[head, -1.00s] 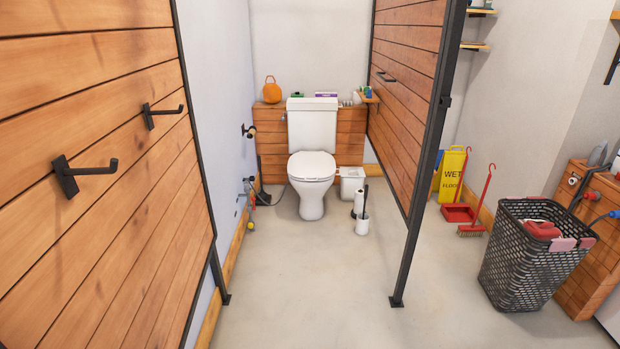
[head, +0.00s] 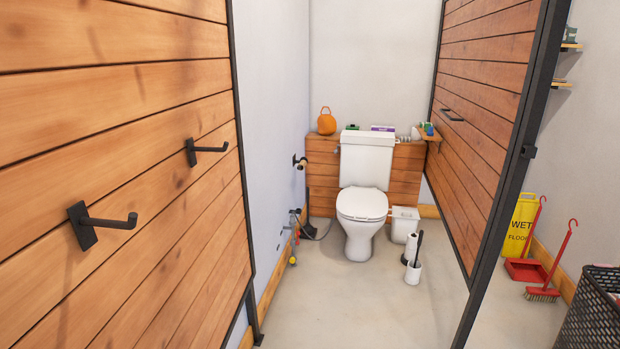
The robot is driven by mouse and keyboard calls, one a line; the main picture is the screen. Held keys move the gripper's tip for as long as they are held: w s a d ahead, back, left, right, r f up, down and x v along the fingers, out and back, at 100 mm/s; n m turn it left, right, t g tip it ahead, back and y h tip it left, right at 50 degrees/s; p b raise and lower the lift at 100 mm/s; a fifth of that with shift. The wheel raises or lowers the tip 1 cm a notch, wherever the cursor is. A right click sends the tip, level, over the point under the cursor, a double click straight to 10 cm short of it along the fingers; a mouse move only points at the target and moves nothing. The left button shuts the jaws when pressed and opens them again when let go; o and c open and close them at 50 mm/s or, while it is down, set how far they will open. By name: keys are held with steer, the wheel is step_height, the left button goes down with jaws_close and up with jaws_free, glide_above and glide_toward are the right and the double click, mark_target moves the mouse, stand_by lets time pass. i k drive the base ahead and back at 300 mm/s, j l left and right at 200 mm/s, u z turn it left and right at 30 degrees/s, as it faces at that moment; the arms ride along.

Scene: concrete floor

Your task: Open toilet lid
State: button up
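A white toilet (head: 362,225) stands at the far end of the stall, against a low wooden ledge. Its white lid (head: 362,203) is down, lying flat over the bowl. The white tank (head: 367,163) rises behind the lid. My gripper is not in view, and no part of my arm shows near the toilet.
A wooden partition (head: 125,150) with black hooks fills the left. Another partition (head: 480,110) with a dark post (head: 510,200) bounds the right. A toilet brush (head: 414,268) and white bin (head: 404,224) stand right of the toilet. The floor (head: 350,305) before it is clear.

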mark_target(363, 203)
steer(key=i, duration=1.9)
steer(key=i+j+z, duration=0.1)
steer(key=i, duration=0.8)
steer(key=i+j+z, duration=0.1)
steer(key=i, duration=0.8)
steer(key=i+z, duration=0.2)
steer(key=z, duration=0.15)
